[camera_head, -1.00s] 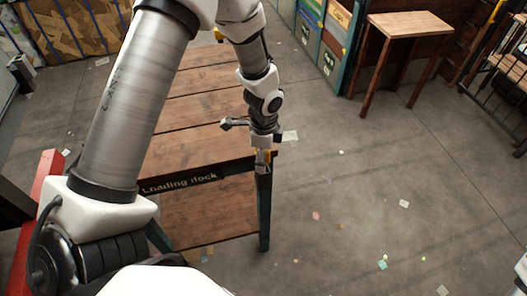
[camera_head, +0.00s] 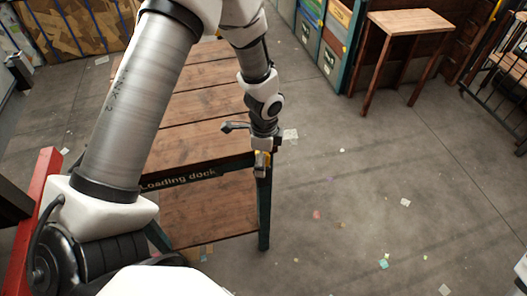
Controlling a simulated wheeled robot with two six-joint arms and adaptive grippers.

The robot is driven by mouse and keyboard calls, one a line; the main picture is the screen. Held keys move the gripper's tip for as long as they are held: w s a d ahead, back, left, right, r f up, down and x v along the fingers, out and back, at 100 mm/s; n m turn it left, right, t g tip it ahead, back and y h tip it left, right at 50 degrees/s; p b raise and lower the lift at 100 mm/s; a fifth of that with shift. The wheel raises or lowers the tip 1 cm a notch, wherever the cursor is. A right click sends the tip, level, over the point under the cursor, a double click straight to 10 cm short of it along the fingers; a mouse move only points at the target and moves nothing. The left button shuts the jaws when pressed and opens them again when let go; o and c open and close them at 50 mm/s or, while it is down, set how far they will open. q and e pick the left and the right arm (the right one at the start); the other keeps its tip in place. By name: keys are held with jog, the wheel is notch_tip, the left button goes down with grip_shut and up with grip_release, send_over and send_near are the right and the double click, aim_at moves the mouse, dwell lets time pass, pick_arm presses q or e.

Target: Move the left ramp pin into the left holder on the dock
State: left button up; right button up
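The dock (camera_head: 195,137) is a wooden-topped table lettered "Loading dock" on its dark front edge. My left arm reaches across it from the left, and my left gripper (camera_head: 263,146) points down at the dock's front right corner. A small grey and yellow piece (camera_head: 262,163) shows just below the gripper at that corner. I cannot tell whether it is the ramp pin, the holder or both. The fingertips are too small and covered to show whether they are open or shut. My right gripper is out of view.
A lower wooden shelf (camera_head: 210,212) sits under the dock top. A red beam (camera_head: 45,185) stands at the left. A small wooden table (camera_head: 408,22) is at the back right. The floor (camera_head: 350,190) right of the dock is open, with paper scraps.

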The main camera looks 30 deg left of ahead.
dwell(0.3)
pick_arm(q)
notch_tip(320, 180, up, 12)
dwell(0.4)
dwell(0.4)
